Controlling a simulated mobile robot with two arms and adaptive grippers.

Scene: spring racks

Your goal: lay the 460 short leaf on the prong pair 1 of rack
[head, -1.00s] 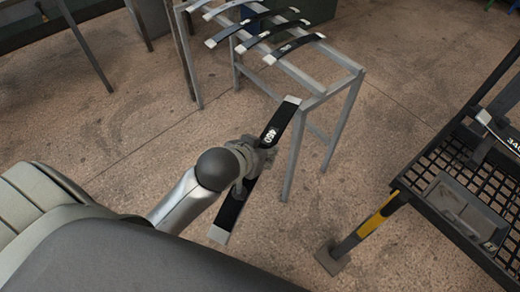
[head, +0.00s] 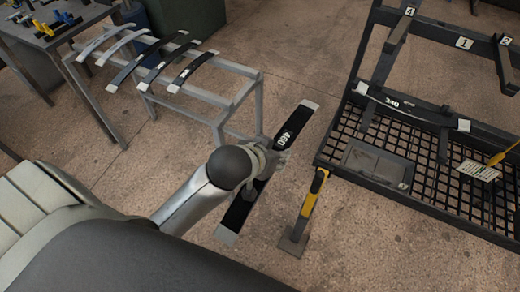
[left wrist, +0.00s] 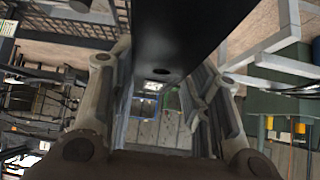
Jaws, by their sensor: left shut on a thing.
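The 460 short leaf (head: 296,127) is a dark, slightly bent strip with pale ends and a white "460" mark. My left gripper (head: 270,160) is shut on it near its middle and holds it above the floor, slanting up to the right. In the left wrist view the leaf (left wrist: 175,45) is a broad dark band between the fingers (left wrist: 165,110). The rack (head: 375,60) stands at the right, a dark frame with prongs and number plates 4, 1 and 2. The plate 1 (head: 463,43) is on an upper bar. My right gripper is not in view.
A leaf marked 340 (head: 405,105) lies across the rack's lower part, above a mesh shelf (head: 440,200) with a grey tray (head: 377,165). A grey stand (head: 245,90) at the left bears several leaves. A yellow-and-black leg (head: 308,205) stands near the held leaf.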

